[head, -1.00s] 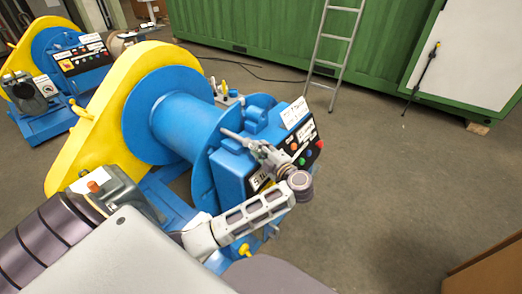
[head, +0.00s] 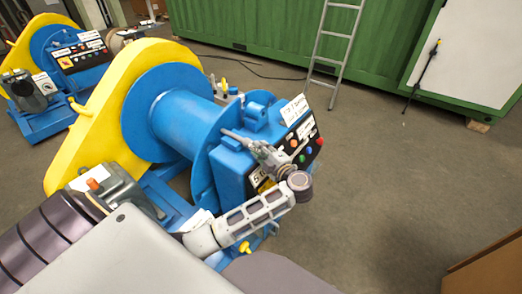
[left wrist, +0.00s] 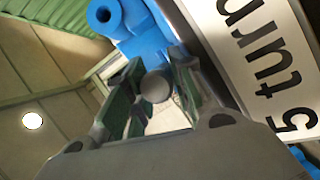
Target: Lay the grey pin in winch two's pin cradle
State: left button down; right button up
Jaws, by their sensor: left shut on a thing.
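The grey pin (head: 235,136) is a short thin rod held in my left gripper (head: 256,147). In the head view it sticks out leftward from the jaws, over the blue housing of the near winch (head: 228,172). In the left wrist view the pin's round end (left wrist: 155,86) shows between the two fingers of the left gripper (left wrist: 153,92), which are shut on it. A blue tubular fitting with a dark hole (left wrist: 106,16) lies just beyond the fingers there. Whether it is the cradle, and which winch is number two, I cannot tell. My right gripper is out of view.
The near winch has a blue drum (head: 178,125), yellow guard (head: 80,128) and a button panel (head: 300,143) close to my gripper. A white card (left wrist: 262,62) reads "5 turn". Another winch (head: 62,60) stands behind left.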

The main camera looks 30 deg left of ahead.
pick_arm(q)
jog(key=shift+f, duration=0.2)
jog(key=c, duration=1.1)
grip_release()
jog(key=shift+s+f, duration=0.1)
jog(key=shift+f, duration=0.05)
jog(key=shift+f, duration=0.15)
jog(key=shift+s+d, duration=0.1)
jog(key=shift+d, duration=0.1)
jog(key=shift+s+d, duration=0.25)
jog(key=shift+d, duration=0.35)
jog(key=shift+r+v, duration=0.15)
jog(key=shift+v, duration=0.9)
jog(key=shift+r+v, duration=0.2)
jog(key=shift+v, duration=0.85)
jog(key=shift+r+v, duration=0.15)
jog(key=shift+v, duration=0.9)
jog(key=shift+w, duration=0.1)
